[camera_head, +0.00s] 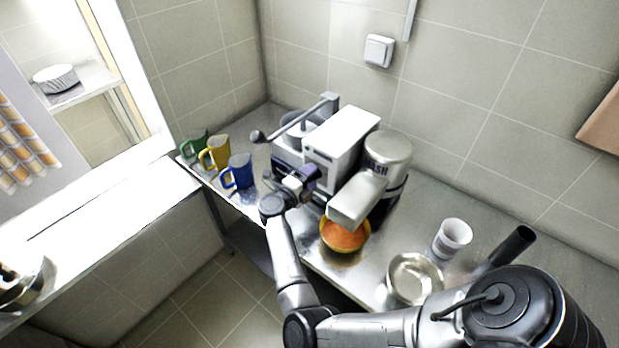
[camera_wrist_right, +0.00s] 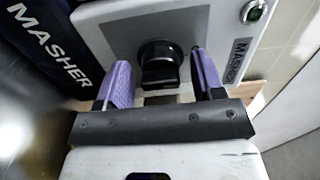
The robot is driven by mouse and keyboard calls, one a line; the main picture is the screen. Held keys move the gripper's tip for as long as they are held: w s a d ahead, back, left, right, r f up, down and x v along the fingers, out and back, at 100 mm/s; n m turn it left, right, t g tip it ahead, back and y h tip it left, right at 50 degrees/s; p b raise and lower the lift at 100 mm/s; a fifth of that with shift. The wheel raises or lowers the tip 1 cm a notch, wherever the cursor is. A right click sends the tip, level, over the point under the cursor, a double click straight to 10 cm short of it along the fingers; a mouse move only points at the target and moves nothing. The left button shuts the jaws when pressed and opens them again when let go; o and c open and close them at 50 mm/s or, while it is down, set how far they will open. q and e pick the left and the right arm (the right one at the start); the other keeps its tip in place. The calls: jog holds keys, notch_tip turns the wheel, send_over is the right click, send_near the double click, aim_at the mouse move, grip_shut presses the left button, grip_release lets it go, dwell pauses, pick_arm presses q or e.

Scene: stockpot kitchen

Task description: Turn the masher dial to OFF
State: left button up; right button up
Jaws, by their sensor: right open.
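The masher (camera_head: 340,138) stands on the steel counter, with a white box body and a silver drum. Its black dial (camera_wrist_right: 158,64) sits on a grey panel in the right wrist view. The dial's setting cannot be read. My right gripper (camera_wrist_right: 161,76) is open, with one purple finger on each side of the dial. Whether the fingers touch it cannot be told. In the head view the right gripper (camera_head: 303,183) is at the masher's front, and the dial is hidden there. My left gripper is out of view.
A yellow bowl (camera_head: 345,246) of orange food sits under the masher's spout. Blue (camera_head: 238,171), yellow (camera_head: 214,153) and green (camera_head: 193,146) mugs stand to the left. A metal bowl (camera_head: 414,278) and white cups (camera_head: 453,236) stand to the right.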

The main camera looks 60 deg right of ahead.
jog(key=w+a, duration=0.1)
jog(key=a, duration=0.6)
jog(key=shift+a+b, duration=0.25)
jog(key=shift+b, duration=0.15)
jog(key=shift+w, duration=0.1)
dwell(0.3)
